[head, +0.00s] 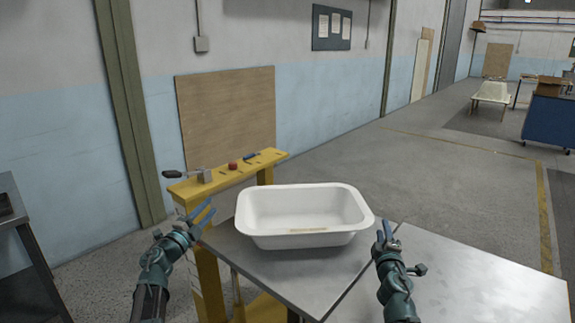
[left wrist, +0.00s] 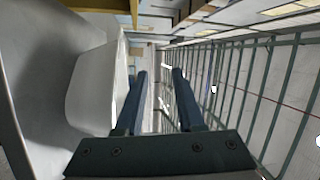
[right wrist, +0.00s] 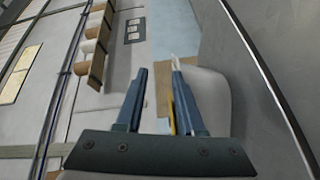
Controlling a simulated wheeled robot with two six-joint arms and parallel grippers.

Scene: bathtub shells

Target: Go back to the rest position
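A white bathtub shell (head: 304,213) sits upright on the metal table, its hollow facing up, with a small tan strip on its near wall. My left gripper (head: 203,213) is raised to the left of the shell, apart from it. My right gripper (head: 385,232) is at the right of the shell, close to its near right corner. In the left wrist view the fingers (left wrist: 159,72) are apart with nothing between them, and the white shell (left wrist: 95,90) shows at left. In the right wrist view the fingers (right wrist: 159,72) are also apart, with the shell's pale side (right wrist: 212,90) behind them.
The grey metal table (head: 470,285) is bare at the right. A yellow stand (head: 222,178) behind the shell holds a clamp (head: 200,176), a red item (head: 233,165) and a blue tool (head: 250,156). A dark bench (head: 22,240) stands at far left. The floor beyond is open.

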